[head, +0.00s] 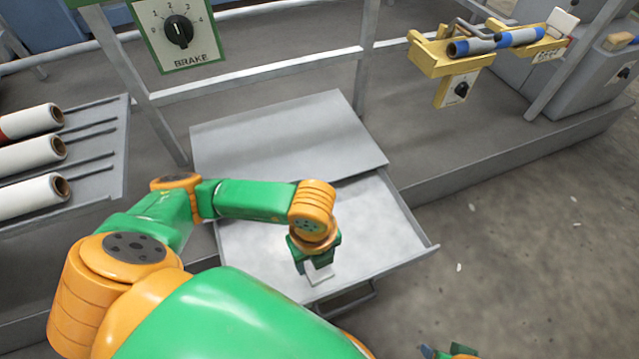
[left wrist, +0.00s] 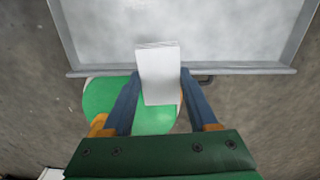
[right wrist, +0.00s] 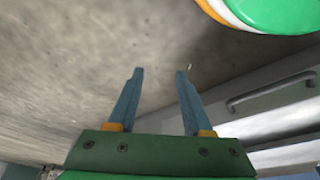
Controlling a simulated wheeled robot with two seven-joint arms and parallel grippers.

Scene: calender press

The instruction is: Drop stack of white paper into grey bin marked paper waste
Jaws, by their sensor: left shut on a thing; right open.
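My left gripper (head: 316,262) is shut on a stack of white paper (head: 320,274). In the head view the stack is over the front part of an open, shallow grey drawer (head: 372,222). In the left wrist view the stack (left wrist: 158,75) stands between the two blue fingers, its far end overlapping the drawer's near rim (left wrist: 240,69). My right gripper (right wrist: 160,72) is open and empty, with bare floor beyond its fingers; part of it shows at the bottom edge of the head view. I see no bin marked paper waste.
A grey panel (head: 285,135) covers the back of the drawer, and a handle (head: 350,300) is at its front. White rolls (head: 30,155) lie on a rack at left. A brake dial (head: 178,30) hangs above. Floor at right is clear apart from small scraps.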

